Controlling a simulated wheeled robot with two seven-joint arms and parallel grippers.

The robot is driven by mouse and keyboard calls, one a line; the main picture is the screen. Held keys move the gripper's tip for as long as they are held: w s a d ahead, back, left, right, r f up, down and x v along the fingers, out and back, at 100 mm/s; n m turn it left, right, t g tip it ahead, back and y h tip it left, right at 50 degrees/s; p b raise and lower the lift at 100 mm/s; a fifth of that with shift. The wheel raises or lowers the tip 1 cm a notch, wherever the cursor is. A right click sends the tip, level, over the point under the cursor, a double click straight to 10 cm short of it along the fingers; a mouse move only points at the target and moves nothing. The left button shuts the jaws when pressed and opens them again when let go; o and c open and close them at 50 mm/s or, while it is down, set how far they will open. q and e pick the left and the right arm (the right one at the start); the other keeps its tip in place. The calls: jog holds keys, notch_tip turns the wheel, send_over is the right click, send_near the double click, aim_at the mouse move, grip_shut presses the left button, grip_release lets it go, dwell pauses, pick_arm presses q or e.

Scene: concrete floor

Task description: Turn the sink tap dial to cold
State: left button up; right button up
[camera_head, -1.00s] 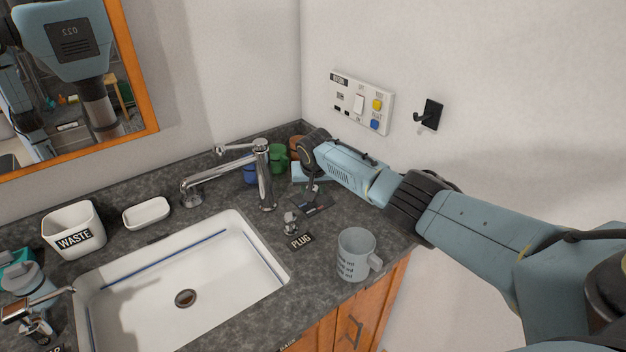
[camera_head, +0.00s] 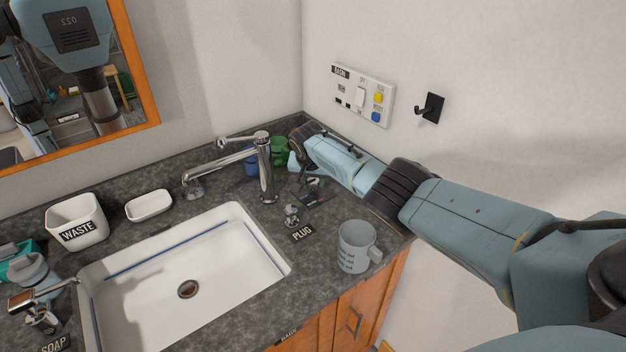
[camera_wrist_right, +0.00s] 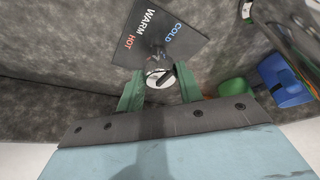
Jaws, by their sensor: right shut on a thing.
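The tap dial (camera_wrist_right: 160,74) is a small round silver knob with a dark bar across its face, in the right wrist view. Its black plate (camera_wrist_right: 160,36) reads COLD, WARM and HOT, and the plate also shows in the head view (camera_head: 314,197) on the counter right of the tap. My right gripper (camera_wrist_right: 159,86) has its green fingers on either side of the knob and is shut on it. I cannot tell clearly which word the dial points to. The chrome tap (camera_head: 264,170) stands behind the white sink (camera_head: 262,232). My left gripper is out of view.
A grey mug (camera_head: 354,247) stands near the counter's front right edge. The plug knob (camera_head: 291,214) is left of the dial plate. Green (camera_head: 279,151) and blue (camera_head: 251,164) cups stand by the tap. A switch panel (camera_head: 362,96) and black hook (camera_head: 430,106) are on the wall.

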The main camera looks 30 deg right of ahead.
jog(key=o, duration=1)
jog(key=shift+r, duration=0.1)
jog(key=shift+s+a+r+p, duration=0.1)
jog(key=shift+s+r+p, duration=0.05)
jog(key=shift+r+p, duration=0.4)
jog(key=p+v, duration=0.2)
jog(key=v, duration=1)
jog(key=shift+p, duration=0.3)
